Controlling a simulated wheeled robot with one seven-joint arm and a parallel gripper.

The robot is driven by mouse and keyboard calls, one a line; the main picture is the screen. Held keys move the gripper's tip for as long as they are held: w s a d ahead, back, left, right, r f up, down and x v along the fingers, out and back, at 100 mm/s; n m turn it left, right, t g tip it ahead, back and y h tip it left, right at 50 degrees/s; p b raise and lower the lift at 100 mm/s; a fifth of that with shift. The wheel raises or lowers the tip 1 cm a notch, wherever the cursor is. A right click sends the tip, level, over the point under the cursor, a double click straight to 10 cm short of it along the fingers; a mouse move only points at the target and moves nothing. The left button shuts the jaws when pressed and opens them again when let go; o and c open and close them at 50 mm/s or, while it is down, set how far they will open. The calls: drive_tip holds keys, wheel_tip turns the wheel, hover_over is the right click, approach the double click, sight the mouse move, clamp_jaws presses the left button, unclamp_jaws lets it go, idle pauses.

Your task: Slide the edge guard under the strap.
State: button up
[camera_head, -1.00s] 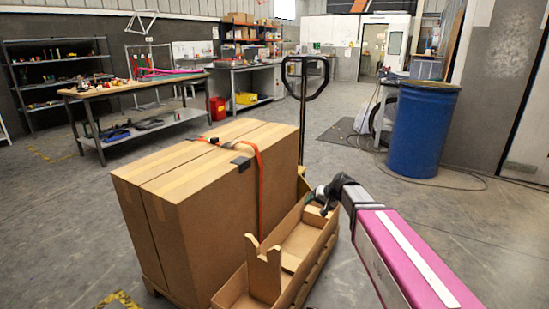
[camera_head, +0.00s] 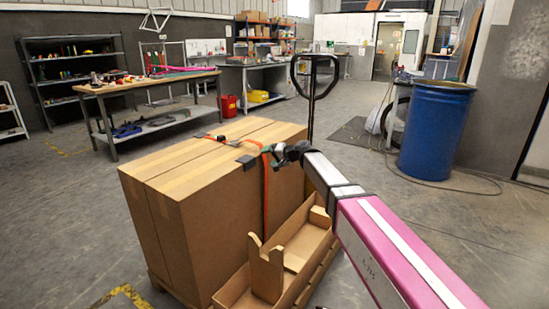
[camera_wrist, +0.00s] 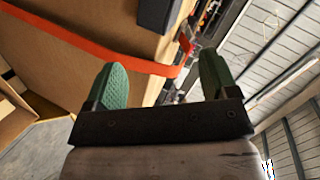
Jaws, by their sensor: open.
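The edge guard (camera_head: 247,161) is a small dark piece on the top front edge of the cardboard boxes (camera_head: 200,190). The orange-red strap (camera_head: 265,195) crosses the top and hangs down the side, just right of the guard. Whether they touch is unclear. My gripper (camera_head: 277,154) is at that edge, right of the guard and close to the strap. The wrist view shows its two green fingers (camera_wrist: 162,78) spread with nothing gripped. There the strap (camera_wrist: 85,48) runs just beyond the fingertips, and the dark guard (camera_wrist: 158,14) lies past it, partly cut off.
A cardboard tray with a notched upright (camera_head: 266,272) lies low beside the boxes, below my arm. A pallet-truck handle (camera_head: 313,75) stands behind. A blue barrel (camera_head: 435,130) is at right and a workbench (camera_head: 150,85) at back left. Floor between is mostly clear.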

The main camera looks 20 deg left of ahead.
sight(255, 159)
drive_tip(key=x, duration=0.8)
drive_tip(key=shift+a, duration=0.1)
drive_tip(key=c, duration=1.1)
drive_tip(key=shift+o, duration=0.9)
drive_tip(key=shift+w+f, duration=0.1)
drive_tip(key=shift+w, duration=0.5)
drive_tip(key=w+d, duration=0.3)
drive_tip(key=w, duration=0.5)
drive_tip(key=shift+w, duration=0.35)
